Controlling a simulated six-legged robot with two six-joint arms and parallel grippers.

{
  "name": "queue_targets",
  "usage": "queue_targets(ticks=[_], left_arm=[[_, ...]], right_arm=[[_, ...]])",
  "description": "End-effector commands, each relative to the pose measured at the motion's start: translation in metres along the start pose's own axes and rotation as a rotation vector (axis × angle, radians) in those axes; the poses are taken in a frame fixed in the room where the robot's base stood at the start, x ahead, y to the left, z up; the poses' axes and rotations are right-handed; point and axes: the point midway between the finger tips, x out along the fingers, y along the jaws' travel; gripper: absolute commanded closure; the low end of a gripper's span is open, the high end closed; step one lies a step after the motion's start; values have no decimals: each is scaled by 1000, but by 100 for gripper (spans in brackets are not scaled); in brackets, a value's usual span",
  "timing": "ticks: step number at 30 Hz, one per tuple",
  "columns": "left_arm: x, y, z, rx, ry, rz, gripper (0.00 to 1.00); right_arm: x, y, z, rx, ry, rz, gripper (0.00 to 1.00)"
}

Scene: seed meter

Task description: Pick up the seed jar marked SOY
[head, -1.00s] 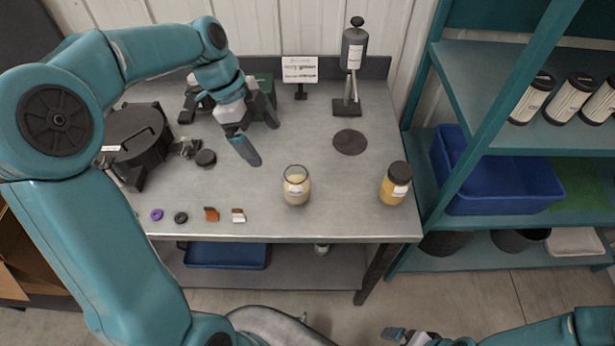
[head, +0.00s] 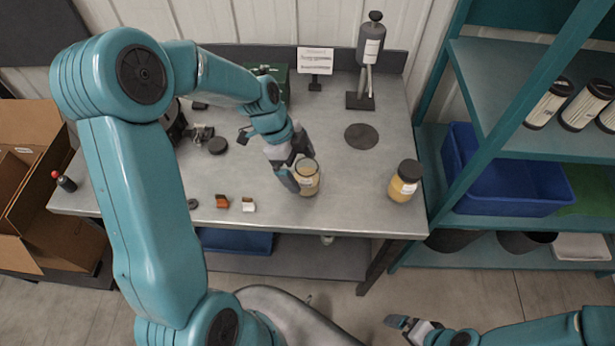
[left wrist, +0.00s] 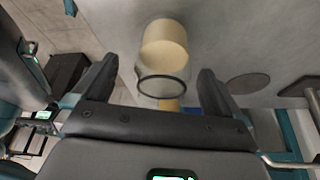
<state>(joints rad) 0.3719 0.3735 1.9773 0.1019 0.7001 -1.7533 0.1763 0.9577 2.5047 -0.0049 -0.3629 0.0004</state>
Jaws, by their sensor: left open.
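An open glass jar (head: 308,178) with pale yellow contents stands upright near the front middle of the metal bench. A second jar (head: 404,181), with a black lid and yellow contents, stands to its right. I cannot read either label, so I cannot tell which is SOY.
A dark round disc (head: 362,137) lies behind the jars, near a grey stand device (head: 368,60) and a small sign (head: 315,62). Small orange (head: 222,201) and white (head: 249,204) pieces lie at the front left. A teal shelf (head: 470,235) borders the bench's right side.

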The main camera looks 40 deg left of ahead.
Motion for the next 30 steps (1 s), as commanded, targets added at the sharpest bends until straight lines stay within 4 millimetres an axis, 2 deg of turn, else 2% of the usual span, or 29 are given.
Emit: queue_targets(ticks=[1, 6, 13, 14, 18, 20, 30], left_arm=[[6, -2, -2, 0, 1, 6, 1], [28, -4, -2, 0, 1, 2, 1], [31, -4, -1, 0, 0, -1, 1], [31, -4, -1, 0, 0, -1, 4], [31, -4, -1, 0, 0, 0, 49], [31, -4, -1, 0, 0, 0, 68], [27, -5, -2, 1, 0, -2, 68]], right_arm=[[-8, -3, 0, 0, 0, 0, 0], [-10, -4, 0, 0, 0, 0, 0], [-9, -3, 0, 0, 0, 0, 0], [-9, -3, 0, 0, 0, 0, 0], [-9, -3, 0, 0, 0, 0, 0], [-9, -3, 0, 0, 0, 0, 0], [-8, -3, 0, 0, 0, 0, 0]])
